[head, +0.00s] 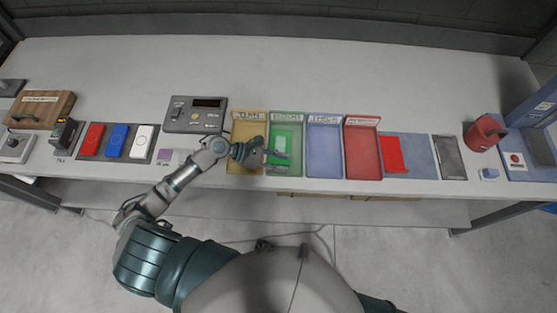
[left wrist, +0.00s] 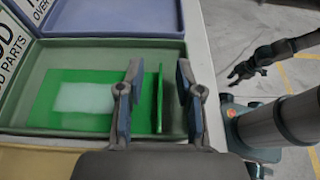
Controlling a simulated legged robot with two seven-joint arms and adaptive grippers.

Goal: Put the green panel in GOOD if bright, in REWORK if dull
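The green panel (left wrist: 85,95) lies flat in the green GOOD tray (left wrist: 110,50). Its face is bright green with a pale shiny patch, and a thin lip stands up along its near edge. It also shows in the head view (head: 283,138). My left gripper (head: 277,155) is over the front of this tray. In the left wrist view its fingers (left wrist: 160,92) are open on either side of the lip, with a gap on both sides. My right gripper (left wrist: 245,72) hangs away over the floor, fingers apart. The red tray (head: 362,176) is two trays to the right.
A yellow tray (head: 247,113) is left of the green tray, a blue tray (head: 324,150) right of it. A red panel (head: 391,152) lies right of the red tray. A grey control box (head: 196,114) stands behind my left arm. The back of the bench is clear.

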